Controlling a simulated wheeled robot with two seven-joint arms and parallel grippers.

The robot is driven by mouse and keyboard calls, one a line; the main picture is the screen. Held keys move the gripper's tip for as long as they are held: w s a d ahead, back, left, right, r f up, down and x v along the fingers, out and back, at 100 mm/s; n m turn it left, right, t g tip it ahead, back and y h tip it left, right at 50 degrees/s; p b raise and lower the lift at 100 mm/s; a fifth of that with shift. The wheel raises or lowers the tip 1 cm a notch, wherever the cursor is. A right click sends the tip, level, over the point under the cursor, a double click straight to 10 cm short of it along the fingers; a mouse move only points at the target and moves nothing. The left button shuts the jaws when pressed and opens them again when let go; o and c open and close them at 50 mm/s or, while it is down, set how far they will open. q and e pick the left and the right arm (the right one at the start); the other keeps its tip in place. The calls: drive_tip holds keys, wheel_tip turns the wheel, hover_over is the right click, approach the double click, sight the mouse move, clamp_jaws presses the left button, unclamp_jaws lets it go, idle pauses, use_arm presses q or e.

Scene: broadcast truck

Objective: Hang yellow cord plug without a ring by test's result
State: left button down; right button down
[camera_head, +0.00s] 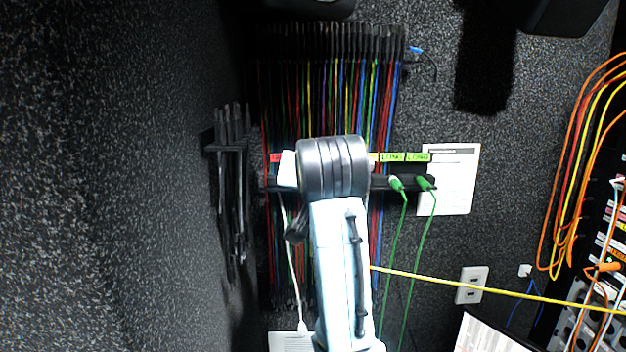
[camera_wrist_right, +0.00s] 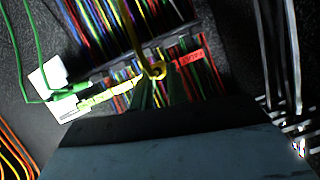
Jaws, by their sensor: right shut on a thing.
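My right gripper (camera_wrist_right: 157,92) is shut on the yellow cord plug (camera_wrist_right: 154,69) in the right wrist view, in front of the hanger bar. In the head view my right arm hides the gripper and plug; the yellow cord (camera_head: 480,287) runs from behind it to the right. The dark hanger bar (camera_head: 379,184) has a red label (camera_head: 275,157) at its left and yellow-green LONG labels (camera_head: 391,157) at its right. The red label (camera_wrist_right: 190,57) also shows in the right wrist view. Green plugs (camera_head: 397,184) hang below the LONG labels. My left gripper is not in view.
Many coloured cords (camera_head: 330,85) hang on a rack behind the bar. Black cords (camera_head: 232,150) hang at the left. A white sheet (camera_head: 455,190) is on the wall at the right. Orange cords (camera_head: 570,190) and an equipment rack stand at far right.

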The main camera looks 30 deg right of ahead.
drive_tip(key=w+d, duration=0.1)
drive_tip(key=w, duration=0.1)
drive_tip(key=w+d, duration=0.1)
drive_tip(key=w, duration=0.1)
drive_tip(key=w+d, duration=0.1)
drive_tip(key=w, duration=0.1)
drive_tip(key=shift+w+f, duration=0.1)
drive_tip(key=shift+f, duration=0.3)
drive_tip(key=shift+w+f+b, duration=0.1)
drive_tip(key=shift+f+b, duration=0.5)
drive_tip(key=shift+f, duration=0.5)
drive_tip(key=shift+d+p, duration=0.1)
drive_tip(key=shift+p, duration=0.25)
drive_tip(key=shift+f, duration=0.15)
idle(0.7)
drive_tip(key=c, duration=1.3)
unclamp_jaws()
drive_tip(key=shift+o, duration=0.3)
